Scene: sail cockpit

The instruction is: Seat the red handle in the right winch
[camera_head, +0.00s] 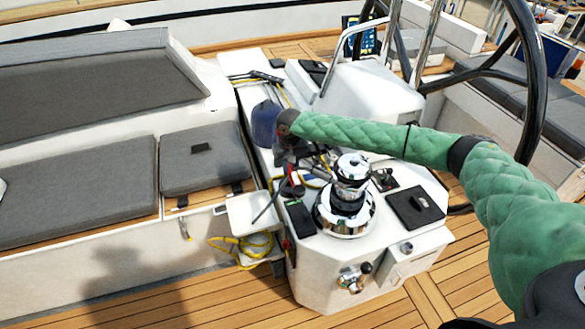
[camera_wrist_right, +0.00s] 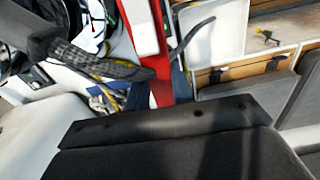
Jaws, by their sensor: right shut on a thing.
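The chrome winch (camera_head: 345,200) stands upright on the white cockpit console, its top bare and clear in the head view. My right gripper (camera_head: 287,165) is beyond and to the left of the winch, above the console. It is shut on the red handle (camera_head: 292,182), of which only a small red part shows in the head view. In the right wrist view the red handle (camera_wrist_right: 145,35) is a long bar running down from the top edge, with a dark finger against its lower part. Its lower end is partly hidden. My left gripper is out of view.
The white console (camera_head: 330,280) carries ropes and a black panel (camera_head: 415,207) right of the winch. A yellow rope (camera_head: 240,245) hangs at its left side. Grey seat cushions (camera_head: 75,190) lie left. The steering wheel (camera_head: 530,70) rises at right.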

